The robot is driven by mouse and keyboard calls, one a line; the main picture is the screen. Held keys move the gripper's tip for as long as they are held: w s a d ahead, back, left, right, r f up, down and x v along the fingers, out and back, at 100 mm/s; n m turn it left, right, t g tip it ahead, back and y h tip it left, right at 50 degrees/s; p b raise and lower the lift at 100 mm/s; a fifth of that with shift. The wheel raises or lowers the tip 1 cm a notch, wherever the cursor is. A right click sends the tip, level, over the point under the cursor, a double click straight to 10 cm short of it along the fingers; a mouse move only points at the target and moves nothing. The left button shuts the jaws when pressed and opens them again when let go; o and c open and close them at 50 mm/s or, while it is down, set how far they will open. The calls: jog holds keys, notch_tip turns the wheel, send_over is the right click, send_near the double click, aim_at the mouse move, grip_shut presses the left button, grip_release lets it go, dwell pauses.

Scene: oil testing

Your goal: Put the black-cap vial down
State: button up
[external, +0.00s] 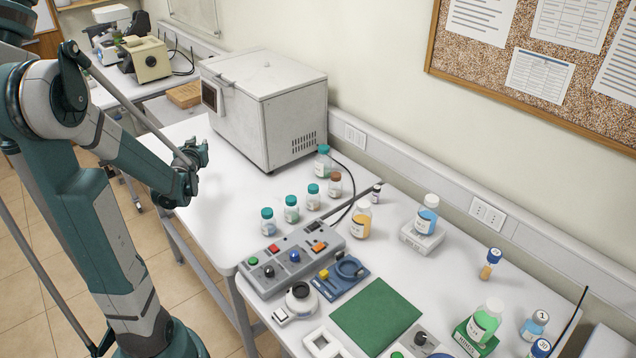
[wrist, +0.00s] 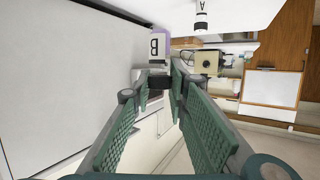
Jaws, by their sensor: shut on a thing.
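In the wrist view, a small vial with a black cap (wrist: 158,81), a white label marked B (wrist: 156,47) and a purple part stands upside down in the picture. My gripper (wrist: 162,88) is shut on it at the cap end. In the external view my gripper (external: 196,152) is over the left part of the white bench, in front of the grey box-shaped machine. The vial is too small or hidden to make out there. I cannot tell whether its base touches the bench.
A second black-capped vial marked A (wrist: 201,14) stands apart from the held one. The grey machine (external: 262,110) is close by. Several teal-capped bottles (external: 291,209) and a control box (external: 291,258) stand to the right. The bench (external: 215,222) is clear near its left edge.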

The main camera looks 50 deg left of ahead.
jog(key=shift+f, duration=0.35)
jog(key=shift+f+b, duration=1)
jog(key=shift+f, duration=1.9)
jog(key=shift+f, duration=0.1)
jog(key=shift+f+b, duration=0.7)
jog(key=shift+f, duration=1.3)
jog(key=shift+f, duration=0.15)
jog(key=o, duration=0.8)
jog(key=shift+r, duration=0.25)
